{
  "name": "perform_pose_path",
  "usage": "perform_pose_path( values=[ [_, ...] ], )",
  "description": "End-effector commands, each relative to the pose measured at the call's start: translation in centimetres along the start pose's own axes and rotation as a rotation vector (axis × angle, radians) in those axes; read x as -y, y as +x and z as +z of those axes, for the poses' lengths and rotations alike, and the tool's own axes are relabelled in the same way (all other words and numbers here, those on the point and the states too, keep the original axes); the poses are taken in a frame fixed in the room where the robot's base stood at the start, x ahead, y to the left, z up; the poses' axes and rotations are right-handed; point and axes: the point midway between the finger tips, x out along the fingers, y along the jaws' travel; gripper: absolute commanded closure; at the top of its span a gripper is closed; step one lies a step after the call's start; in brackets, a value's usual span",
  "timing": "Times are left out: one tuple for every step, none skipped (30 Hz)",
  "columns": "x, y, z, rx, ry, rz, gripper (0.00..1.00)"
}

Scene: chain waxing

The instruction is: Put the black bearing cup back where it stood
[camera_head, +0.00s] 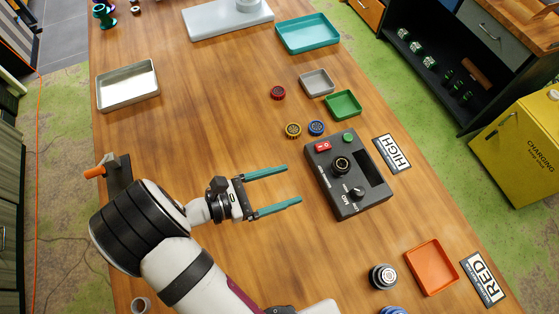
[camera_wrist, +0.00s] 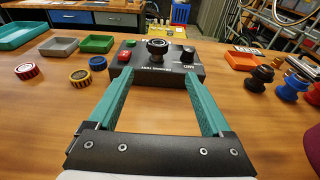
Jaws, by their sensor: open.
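A black, cup-like round piece (camera_head: 341,164) sits upright on the dark test box (camera_head: 322,182). It also shows in the wrist view (camera_wrist: 157,46), beyond and between my fingers. Another black cup with a grey top (camera_head: 383,276) stands on the table left of the orange tray; it appears at the right of the wrist view (camera_wrist: 262,77). I cannot tell for sure which one is the bearing cup. My gripper (camera_head: 294,185) is open and empty, left of the test box, with its teal fingers pointing toward it and touching nothing.
Red (camera_head: 278,93), yellow (camera_head: 293,129) and blue (camera_head: 316,128) rings lie behind the box, near grey (camera_head: 317,82) and green (camera_head: 343,104) trays. An orange tray (camera_head: 432,267) and a blue cup (camera_wrist: 292,86) are at right. The table left of the box is mostly clear.

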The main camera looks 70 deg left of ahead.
Motion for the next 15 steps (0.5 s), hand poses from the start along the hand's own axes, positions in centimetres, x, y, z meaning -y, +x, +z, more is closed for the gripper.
perform_pose_path(
  values=[
    [0.0,-0.4,0.0,0.0,0.001,0.001,0.17],
    [0.0,-0.6,0.0,0.0,0.0,0.001,0.17],
    [0.0,-0.7,0.0,0.0,-0.001,0.0,0.17],
    [0.0,-0.7,0.0,0.0,-0.001,0.0,0.17],
    [0.0,-0.7,0.0,0.0,0.0,-0.001,0.17],
    [0.2,-0.4,0.3,-0.005,0.01,-0.016,0.17],
    [0.4,0.2,0.7,-0.014,0.029,-0.043,0.17],
    [1.0,1.1,1.4,-0.028,0.058,-0.088,0.17],
    [2.1,2.7,2.8,-0.055,0.119,-0.178,0.17],
    [3.5,4.3,4.1,-0.079,0.183,-0.271,0.17],
    [5.2,5.9,5.6,-0.107,0.263,-0.381,0.17],
    [8.1,8.0,7.5,-0.14,0.388,-0.545,0.17],
    [10.6,9.2,8.9,-0.162,0.491,-0.674,0.17],
    [13.2,10.1,10.1,-0.179,0.599,-0.806,0.17],
    [16.7,10.8,11.4,-0.193,0.753,-0.984,0.17]
  ],
)
